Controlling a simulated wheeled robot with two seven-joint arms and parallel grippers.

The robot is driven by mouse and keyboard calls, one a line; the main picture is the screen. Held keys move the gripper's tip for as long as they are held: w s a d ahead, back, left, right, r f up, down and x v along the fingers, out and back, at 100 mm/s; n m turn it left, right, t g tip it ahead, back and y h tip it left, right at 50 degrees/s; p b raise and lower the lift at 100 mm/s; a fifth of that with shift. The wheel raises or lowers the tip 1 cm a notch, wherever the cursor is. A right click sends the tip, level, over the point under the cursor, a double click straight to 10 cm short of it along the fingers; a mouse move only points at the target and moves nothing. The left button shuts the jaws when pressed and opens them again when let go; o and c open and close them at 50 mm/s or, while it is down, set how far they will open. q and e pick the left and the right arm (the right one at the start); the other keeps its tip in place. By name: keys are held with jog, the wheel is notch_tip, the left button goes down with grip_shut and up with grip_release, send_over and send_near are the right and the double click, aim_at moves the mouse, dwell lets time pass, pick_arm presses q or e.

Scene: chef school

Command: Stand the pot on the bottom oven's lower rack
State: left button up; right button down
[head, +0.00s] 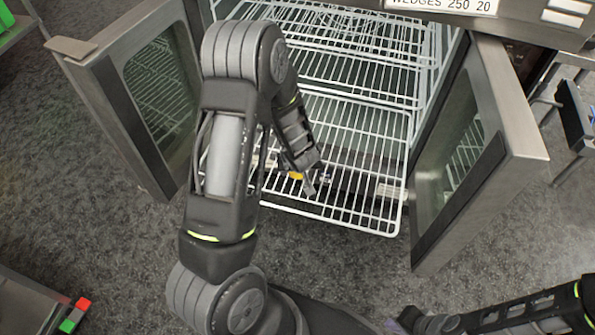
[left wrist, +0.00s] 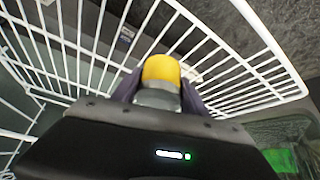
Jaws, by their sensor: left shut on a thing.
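The oven's lower wire rack (head: 365,212) is white and extends out between the open doors. My left gripper (head: 305,182) is low over this rack, partly hidden by my own arm. In the left wrist view my left gripper (left wrist: 158,88) is shut on a small yellow-topped, grey piece (left wrist: 161,70), with white rack bars beyond it. I cannot tell whether this piece belongs to the pot, and no whole pot can be made out. My right gripper (head: 408,322) is at the bottom edge of the head view, apart from the oven. Its finger opening is unclear.
The left glass door (head: 125,100) and right glass door (head: 478,165) stand open on either side. More wire racks (head: 345,65) fill the oven above. A table (head: 30,305) corner is at lower left. The grey floor in front of the oven looks clear.

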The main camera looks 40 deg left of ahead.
pick_arm(q)
jog(key=shift+f+b, duration=0.3)
jog(key=shift+f, duration=0.95)
pick_arm(e)
jog(key=shift+f, duration=0.65)
pick_arm(q)
jog(key=shift+f, duration=0.1)
pick_arm(e)
jog(key=shift+f, duration=0.1)
pick_arm(q)
jog(key=o, duration=1.5)
jog(key=shift+d+r, duration=0.15)
jog(key=shift+r, duration=0.35)
jog(key=p+v, duration=0.5)
jog(key=v, duration=0.6)
jog(key=shift+s, duration=0.2)
pick_arm(e)
notch_tip(320, 180, up, 5)
jog(key=shift+r, duration=0.2)
